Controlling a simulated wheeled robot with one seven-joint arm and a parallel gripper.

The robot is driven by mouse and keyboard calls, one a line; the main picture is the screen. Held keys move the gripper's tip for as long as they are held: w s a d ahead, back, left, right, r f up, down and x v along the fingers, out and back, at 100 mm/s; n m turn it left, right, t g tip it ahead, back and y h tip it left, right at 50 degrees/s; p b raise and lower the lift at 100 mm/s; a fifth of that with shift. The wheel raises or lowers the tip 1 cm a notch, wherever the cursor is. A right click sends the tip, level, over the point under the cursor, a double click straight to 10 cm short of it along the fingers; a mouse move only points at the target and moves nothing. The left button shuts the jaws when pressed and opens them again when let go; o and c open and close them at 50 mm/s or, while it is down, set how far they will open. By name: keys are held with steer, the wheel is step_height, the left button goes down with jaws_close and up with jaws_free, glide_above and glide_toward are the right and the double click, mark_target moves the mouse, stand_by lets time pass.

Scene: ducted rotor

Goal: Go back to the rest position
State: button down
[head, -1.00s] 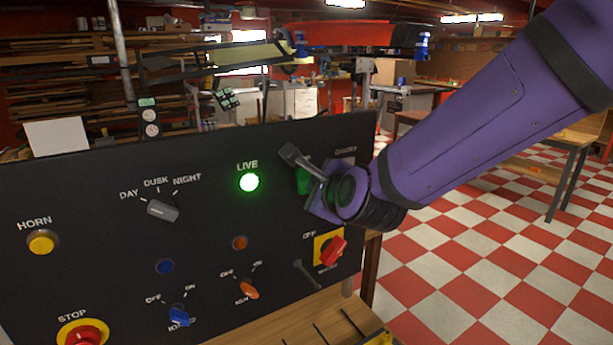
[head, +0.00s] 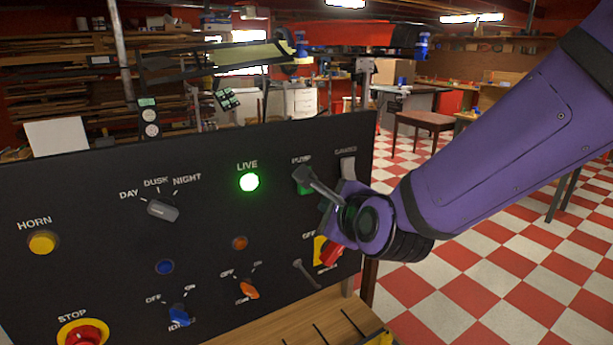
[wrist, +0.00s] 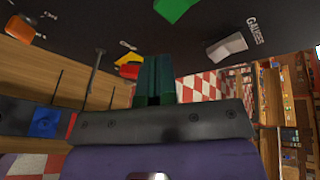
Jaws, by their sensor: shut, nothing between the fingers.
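My gripper (head: 345,212) is in front of the right part of the black control panel (head: 100,265), beside the green pump switch (head: 304,189) and below the grey gauges switch (head: 347,168). In the wrist view its dark green fingers (wrist: 155,82) are together with nothing between them, apart from the panel face. In the head view the fingertips are hidden behind my wrist. The green switch (wrist: 175,8) and the grey gauges switch (wrist: 227,47) show at the top of the wrist view. The green LIVE lamp (head: 249,182) is lit.
Close to my gripper is a red knob on a yellow plate (head: 333,254). A grey toggle lever (head: 304,272) sticks out left of it. A wooden bench (head: 290,318) lies below the panel. Right of the panel is open checkered floor (head: 480,255), with tables further back.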

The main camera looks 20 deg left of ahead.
steer(key=shift+s+d+f, duration=0.15)
steer(key=shift+s+d, duration=0.15)
steer(key=s+d+r+n+g+h, duration=0.1)
steer(key=d+r+n+h, duration=0.3)
steer(key=d, duration=0.8)
steer(key=s+d+r+n+g+h, duration=0.1)
steer(key=d+r+n, duration=0.4)
steer(key=d, duration=0.7)
steer(key=s+d+n+g+h, duration=0.3)
steer(key=s+d+n, duration=0.4)
steer(key=s+d, duration=0.8)
steer(key=d+h, duration=0.1)
steer(key=d, duration=0.2)
steer(key=shift+s+d+f+n, duration=0.2)
steer(key=shift+s+d+n, duration=0.1)
steer(key=shift+d, duration=0.05)
